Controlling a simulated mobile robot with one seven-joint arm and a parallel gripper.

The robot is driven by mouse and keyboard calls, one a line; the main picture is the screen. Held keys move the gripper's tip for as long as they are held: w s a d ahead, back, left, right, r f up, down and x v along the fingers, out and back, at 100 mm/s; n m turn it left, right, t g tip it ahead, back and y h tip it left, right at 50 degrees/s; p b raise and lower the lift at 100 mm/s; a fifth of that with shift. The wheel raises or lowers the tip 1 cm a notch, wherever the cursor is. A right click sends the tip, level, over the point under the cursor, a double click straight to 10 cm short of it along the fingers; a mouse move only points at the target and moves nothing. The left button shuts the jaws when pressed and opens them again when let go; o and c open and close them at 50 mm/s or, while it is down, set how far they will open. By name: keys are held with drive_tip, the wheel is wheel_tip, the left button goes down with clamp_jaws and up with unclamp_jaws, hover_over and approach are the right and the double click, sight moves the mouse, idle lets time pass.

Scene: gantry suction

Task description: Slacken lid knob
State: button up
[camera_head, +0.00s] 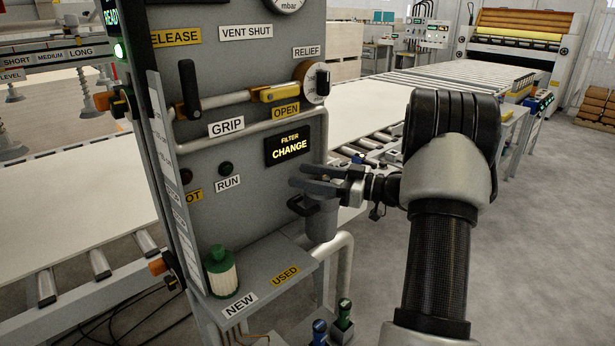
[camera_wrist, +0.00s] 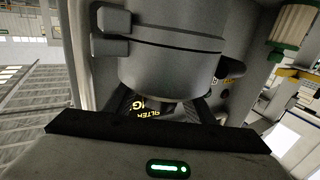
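The filter housing (camera_head: 321,222) is a grey upright canister on the front of the grey machine panel. My gripper (camera_head: 303,178) reaches in from the right at the height of its top, fingers pointing left and apart. In the wrist view, the housing with its banded lid (camera_wrist: 165,50) fills the upper middle. The fingers stand apart on either side; I cannot tell whether either touches the knob. In the head view the knob is hidden behind my fingers.
A lit "FILTER CHANGE" sign (camera_head: 290,146) is just above my fingers. A black handle (camera_head: 301,205) sits left of the housing. A green-capped white filter (camera_head: 222,272) stands by NEW on the shelf (camera_head: 262,268); the USED spot is bare. Valve levers are above.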

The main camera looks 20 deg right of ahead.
drive_tip(key=v, duration=1.7)
drive_tip(key=shift+d+p, duration=0.15)
drive_tip(key=shift+p, duration=0.15)
drive_tip(key=shift+s, duration=0.15)
